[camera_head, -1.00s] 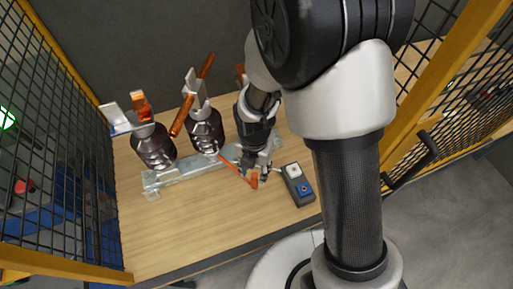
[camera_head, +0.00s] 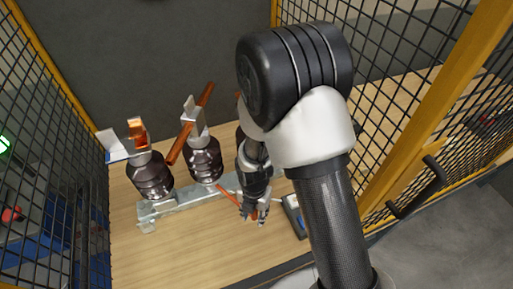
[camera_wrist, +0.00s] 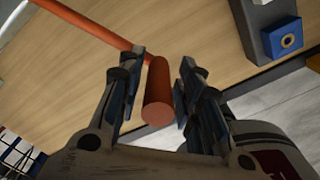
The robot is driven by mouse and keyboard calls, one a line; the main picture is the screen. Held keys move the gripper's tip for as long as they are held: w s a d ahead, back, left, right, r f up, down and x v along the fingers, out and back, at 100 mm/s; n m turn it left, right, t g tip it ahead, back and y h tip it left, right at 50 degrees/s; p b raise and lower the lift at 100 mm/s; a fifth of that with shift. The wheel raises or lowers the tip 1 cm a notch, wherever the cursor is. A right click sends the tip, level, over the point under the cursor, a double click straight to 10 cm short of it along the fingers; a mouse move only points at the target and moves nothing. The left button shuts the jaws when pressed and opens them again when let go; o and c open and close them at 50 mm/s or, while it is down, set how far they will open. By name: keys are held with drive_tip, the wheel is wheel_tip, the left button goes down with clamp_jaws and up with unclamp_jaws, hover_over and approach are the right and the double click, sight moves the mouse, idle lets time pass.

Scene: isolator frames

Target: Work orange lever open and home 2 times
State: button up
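The orange lever (camera_head: 229,198) reaches from the foot of the isolator frame toward the front of the table. Its round handle end (camera_wrist: 158,95) sits between the fingers of my gripper (camera_wrist: 160,92) in the wrist view. The fingers are apart, one on each side of the handle. A clear gap shows on the right side, while the left finger is close to the handle; I cannot tell whether it touches. In the head view my gripper (camera_head: 257,216) is low over the table at the lever's outer end, hiding part of it.
Two dark ribbed insulators (camera_head: 150,177) (camera_head: 204,161) stand on a grey metal rail (camera_head: 184,202). Orange bars rise above them. A control box with a blue button (camera_wrist: 285,38) is right of the gripper. Mesh fences (camera_head: 58,150) flank the table; its front left is clear.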

drive_tip(key=shift+s, duration=0.1)
clamp_jaws()
drive_tip(key=shift+s, duration=0.2)
idle(0.3)
drive_tip(key=s+a+m, duration=0.2)
drive_tip(key=a+m, duration=0.3)
drive_tip(key=a, duration=0.5)
drive_tip(key=s+a+m, duration=0.2)
drive_tip(key=a+m, duration=0.2)
drive_tip(key=a, duration=0.6)
drive_tip(key=shift+s+m, duration=0.25)
drive_tip(key=shift+m, duration=0.15)
drive_tip(key=shift+r, duration=0.1)
